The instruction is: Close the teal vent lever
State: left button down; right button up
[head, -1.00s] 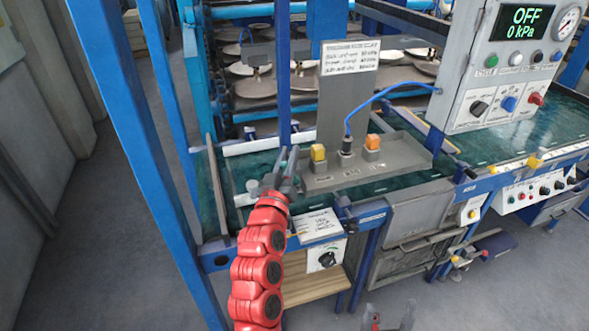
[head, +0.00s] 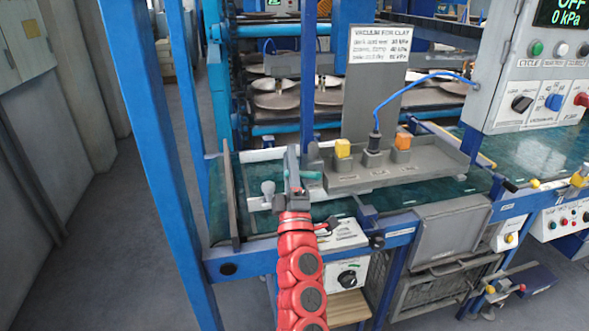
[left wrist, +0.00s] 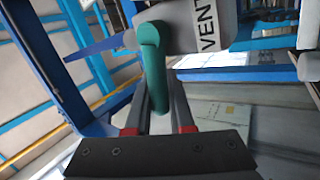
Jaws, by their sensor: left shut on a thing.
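The teal vent lever (left wrist: 152,62) stands between the fingers of my left gripper (left wrist: 158,92) in the left wrist view. It joins a grey body marked VENT (left wrist: 208,28) just beyond. In the head view my left gripper (head: 293,165) is at the left end of the grey panel on the green table, and a bit of teal lever (head: 309,176) shows at its right side. The gripper is shut on the lever; its fingers hide most of the lever in the head view. My right gripper is not in view.
A grey panel with a yellow block (head: 342,148), an orange block (head: 403,139) and a blue hose (head: 410,85) is right of the gripper. A tall blue post (head: 160,170) stands to the left. A control box (head: 540,80) hangs at the right.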

pick_arm(q)
jog(key=shift+s+a+f+n+g+y+b, duration=0.1)
jog(key=shift+f+n+y+b, duration=0.1)
jog(key=shift+n+y+b, duration=0.45)
jog(key=shift+w+a+f+n+g+y+b, duration=0.1)
jog(key=shift+f+n+y, duration=0.1)
jog(key=shift+n+y, duration=0.55)
jog(key=shift+s+a+f+n+g+y+b, duration=0.1)
jog(key=shift+f+n+y+b, duration=0.2)
jog(key=shift+n, duration=0.7)
jog(key=shift+r, duration=0.1)
jog(key=c, duration=0.8)
grip_release()
jog(key=b+v, duration=0.1)
jog(key=v, duration=1.6)
jog(key=shift+s+d, duration=0.15)
jog(key=shift+d, duration=0.05)
